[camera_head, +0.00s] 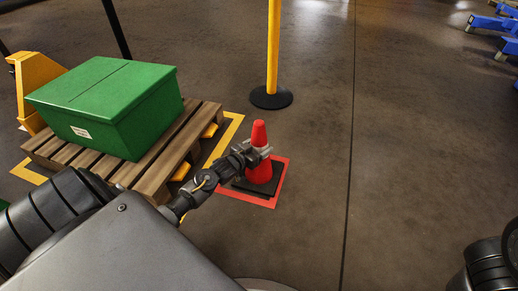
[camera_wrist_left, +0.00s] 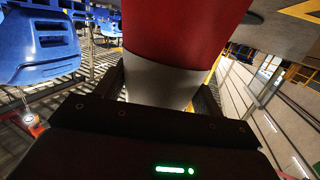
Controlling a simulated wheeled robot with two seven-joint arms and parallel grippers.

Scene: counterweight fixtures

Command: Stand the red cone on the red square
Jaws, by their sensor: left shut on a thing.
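The red cone (camera_head: 259,171) has a pale band and a black square base, and it looks upright. Its base appears within the red square outline (camera_head: 279,182) on the floor; I cannot tell whether it touches the floor. My left gripper (camera_head: 258,152) is shut on the cone at its pale band. In the left wrist view the cone's red part and pale band (camera_wrist_left: 160,82) fill the middle, between the fingers. My right gripper is not in view; only part of my right arm shows at the lower right.
A green box (camera_head: 140,115) sits on a wooden pallet (camera_head: 155,177) left of the cone, inside a yellow floor outline (camera_head: 226,137). A yellow post with a black base (camera_head: 271,97) stands behind the cone. Blue equipment (camera_head: 492,23) stands far right.

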